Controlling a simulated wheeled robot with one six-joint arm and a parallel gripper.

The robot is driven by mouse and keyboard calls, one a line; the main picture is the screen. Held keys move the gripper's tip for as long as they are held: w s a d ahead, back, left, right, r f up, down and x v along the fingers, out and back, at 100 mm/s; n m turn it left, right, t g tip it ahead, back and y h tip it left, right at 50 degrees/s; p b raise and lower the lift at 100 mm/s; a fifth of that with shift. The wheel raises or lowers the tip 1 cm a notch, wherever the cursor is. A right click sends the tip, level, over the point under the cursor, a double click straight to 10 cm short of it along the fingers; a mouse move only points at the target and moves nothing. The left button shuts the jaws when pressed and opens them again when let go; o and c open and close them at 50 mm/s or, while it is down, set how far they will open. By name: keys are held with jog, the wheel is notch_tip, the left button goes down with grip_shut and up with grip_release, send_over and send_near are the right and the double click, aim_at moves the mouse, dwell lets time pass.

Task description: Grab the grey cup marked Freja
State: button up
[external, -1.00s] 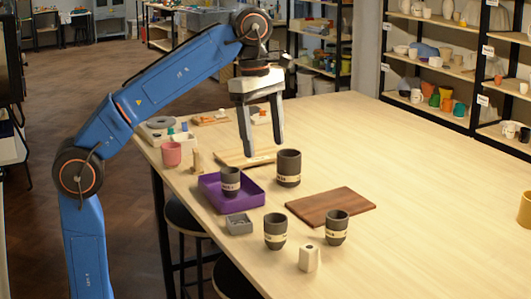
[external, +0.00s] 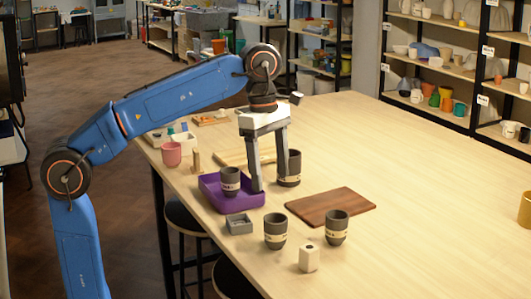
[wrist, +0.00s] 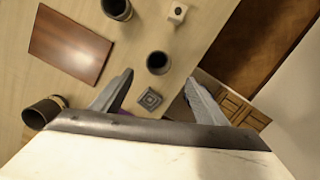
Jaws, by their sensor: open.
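Several dark grey cups with pale lettered bands stand on the table; I cannot read which is marked Freja. One cup (external: 230,182) stands in a purple tray (external: 211,197). A taller cup (external: 294,168) is partly behind my gripper's right finger and shows at left in the wrist view (wrist: 40,113). A front cup (external: 275,232) appears between the fingertips in the wrist view (wrist: 158,62). Another cup (external: 337,228) stands to its right, at the top edge of the wrist view (wrist: 117,8). My gripper (external: 270,185) is open, empty, pointing down by the tray's right side.
A dark brown board (external: 330,207) lies right of the tray. A small grey box (external: 239,224) and a white bottle-like piece (external: 309,258) are near the front cups. A pink cup (external: 171,154), a wooden peg (external: 195,162) and a pale board (external: 236,157) lie farther back.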

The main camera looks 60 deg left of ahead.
aim_at(276, 225)
jog(key=shift+w+d+f, duration=0.15)
jog(key=shift+d+f, duration=0.05)
jog(key=shift+f, duration=2.2)
jog(key=shift+w+d+f, duration=0.15)
jog(key=shift+d+f, duration=0.1)
jog(key=shift+f, duration=2.15)
jog(key=shift+w+d+f, duration=0.15)
jog(key=shift+d+f, duration=0.05)
jog(key=shift+f, duration=2.2)
jog(key=c, duration=1.2)
jog(key=shift+r, duration=0.15)
